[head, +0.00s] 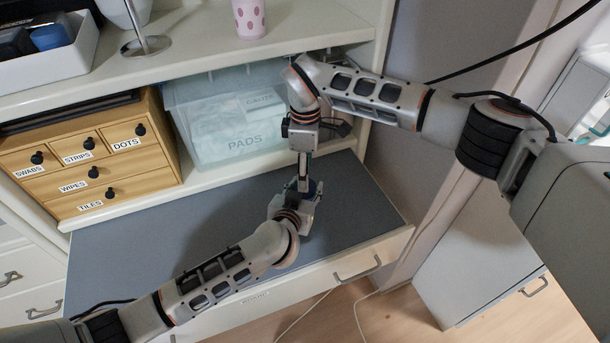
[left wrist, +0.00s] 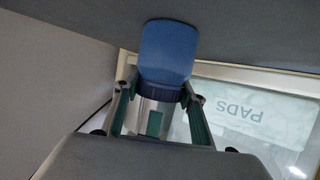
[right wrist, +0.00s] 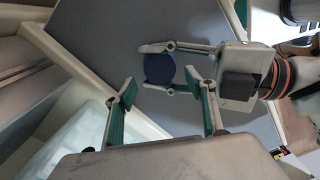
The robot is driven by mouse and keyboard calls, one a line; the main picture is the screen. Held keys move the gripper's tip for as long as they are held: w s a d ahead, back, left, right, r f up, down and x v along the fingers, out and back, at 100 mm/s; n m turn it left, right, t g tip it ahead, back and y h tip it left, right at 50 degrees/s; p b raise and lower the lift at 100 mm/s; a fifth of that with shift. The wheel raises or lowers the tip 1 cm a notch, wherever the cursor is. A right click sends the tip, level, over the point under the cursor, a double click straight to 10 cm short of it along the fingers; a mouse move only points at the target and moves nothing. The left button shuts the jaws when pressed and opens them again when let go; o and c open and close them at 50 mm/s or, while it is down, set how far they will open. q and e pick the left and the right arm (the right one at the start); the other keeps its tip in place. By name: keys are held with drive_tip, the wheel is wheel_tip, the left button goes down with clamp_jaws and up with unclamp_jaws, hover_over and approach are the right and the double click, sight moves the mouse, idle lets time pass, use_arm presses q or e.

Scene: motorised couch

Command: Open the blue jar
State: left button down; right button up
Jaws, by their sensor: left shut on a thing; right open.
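The blue jar (left wrist: 168,50) shows in the left wrist view, with a darker ridged band (left wrist: 158,94) at one end, which looks like its lid. In the right wrist view its round dark blue top (right wrist: 160,68) faces me. My left gripper (head: 311,190) is shut on the jar from the side, a finger on either side of it. My right gripper (right wrist: 160,90) points down above the jar. It is open and its fingers are wide apart, with no visible contact. In the head view the grippers hide most of the jar.
The jar is over a grey pull-out surface (head: 150,245), mostly clear. A shelf (head: 290,35) with a spotted pink cup (head: 249,18) overhangs. A grey wall is close at right.

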sight(305, 196)
wheel_tip(305, 196, up, 3)
drive_tip(key=m, duration=0.2)
drive_tip(key=shift+f+m, duration=0.1)
drive_tip(key=shift+m, duration=0.3)
drive_tip(key=shift+f, duration=3.75)
drive_tip(key=c, duration=1.1)
drive_tip(key=shift+n, duration=1.5)
drive_tip(key=shift+c, duration=0.2)
